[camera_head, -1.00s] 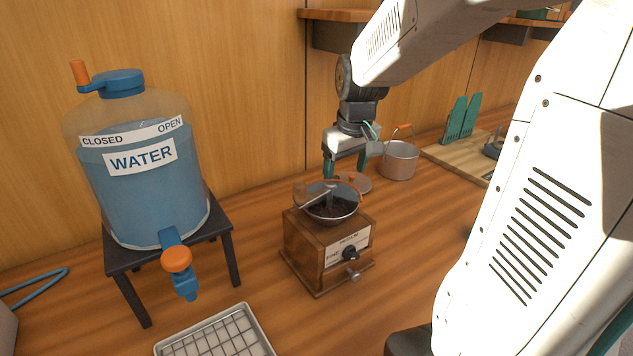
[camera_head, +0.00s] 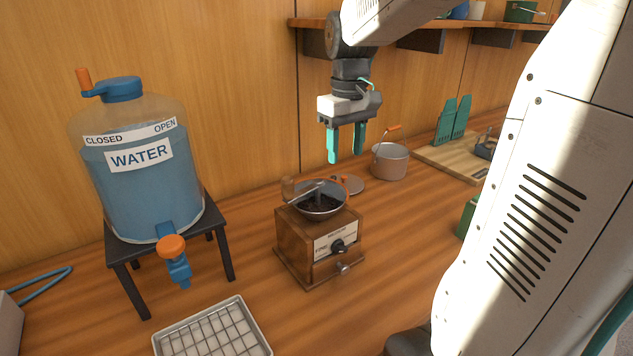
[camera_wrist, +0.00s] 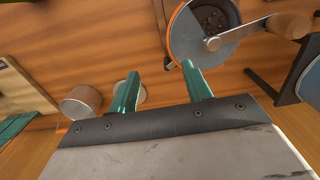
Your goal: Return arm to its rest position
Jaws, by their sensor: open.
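My gripper (camera_head: 346,146) is open and empty, its two teal fingers pointing down in the head view. It hangs in the air above and behind the wooden coffee grinder (camera_head: 296,248), touching nothing. In the wrist view my gripper (camera_wrist: 163,88) shows both fingers apart with bare counter between them. The grinder's round hopper (camera_wrist: 200,35) with dark contents and its crank lie beyond the fingers there. My white arm comes in from the upper right of the head view.
A water dispenser (camera_head: 145,190) stands on a black stand (camera_head: 227,250) at left. A gridded tray (camera_head: 262,335) lies in front. A pot (camera_head: 389,163) and a round lid (camera_head: 347,185) sit behind the grinder. A wooden shelf (camera_head: 395,22) runs above, near my arm.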

